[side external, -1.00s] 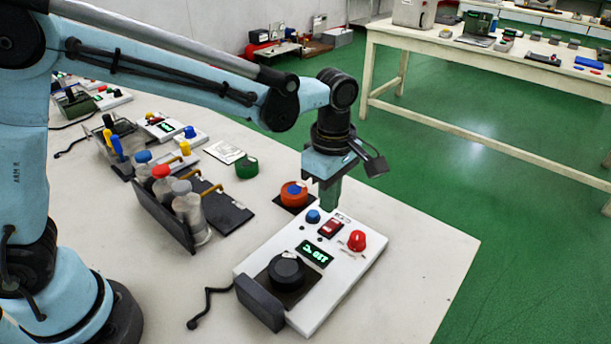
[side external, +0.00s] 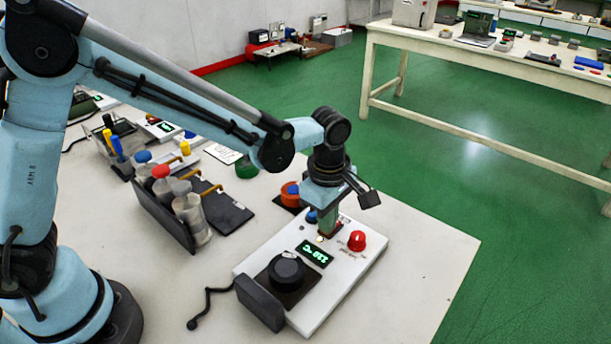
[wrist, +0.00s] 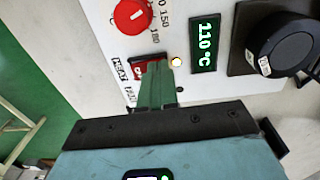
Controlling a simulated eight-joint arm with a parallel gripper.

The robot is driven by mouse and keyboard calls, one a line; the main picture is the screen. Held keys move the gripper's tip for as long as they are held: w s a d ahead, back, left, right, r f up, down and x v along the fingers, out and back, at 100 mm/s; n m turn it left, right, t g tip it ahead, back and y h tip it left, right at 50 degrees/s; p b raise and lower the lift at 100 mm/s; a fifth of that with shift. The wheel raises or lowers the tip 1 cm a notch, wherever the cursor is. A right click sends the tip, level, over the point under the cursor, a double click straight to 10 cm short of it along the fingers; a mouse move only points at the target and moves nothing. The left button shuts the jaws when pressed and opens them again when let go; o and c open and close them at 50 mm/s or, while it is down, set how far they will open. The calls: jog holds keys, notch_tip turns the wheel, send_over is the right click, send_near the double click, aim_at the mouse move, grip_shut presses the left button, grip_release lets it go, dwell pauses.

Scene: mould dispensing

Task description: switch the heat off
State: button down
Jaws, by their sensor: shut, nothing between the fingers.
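The white heater unit (side external: 352,275) stands on the table under my gripper. Its red rocker switch (wrist: 139,72), beside the HEAT lettering, is partly covered by my fingers in the wrist view. My gripper (side external: 327,232) is shut and empty, pointing down, its tips (wrist: 156,66) at the switch; I cannot tell whether they press it. A small amber lamp (wrist: 176,61) beside the switch is lit. The green display (wrist: 204,44) reads 110 °C in the wrist view. Which way the rocker is tipped is hidden.
A red knob (side external: 357,240) and a blue knob (side external: 311,216) flank the switch closely. A black round part (side external: 286,271) sits at the unit's near end.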

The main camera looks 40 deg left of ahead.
jog(key=shift+w, duration=0.2)
jog(key=shift+w+r, duration=0.25)
jog(key=shift+w, duration=0.35)
notch_tip(320, 180, up, 14)
jog(key=s, duration=0.2)
jog(key=shift+s, duration=0.35)
jog(key=shift+a+f, duration=0.1)
dwell(0.4)
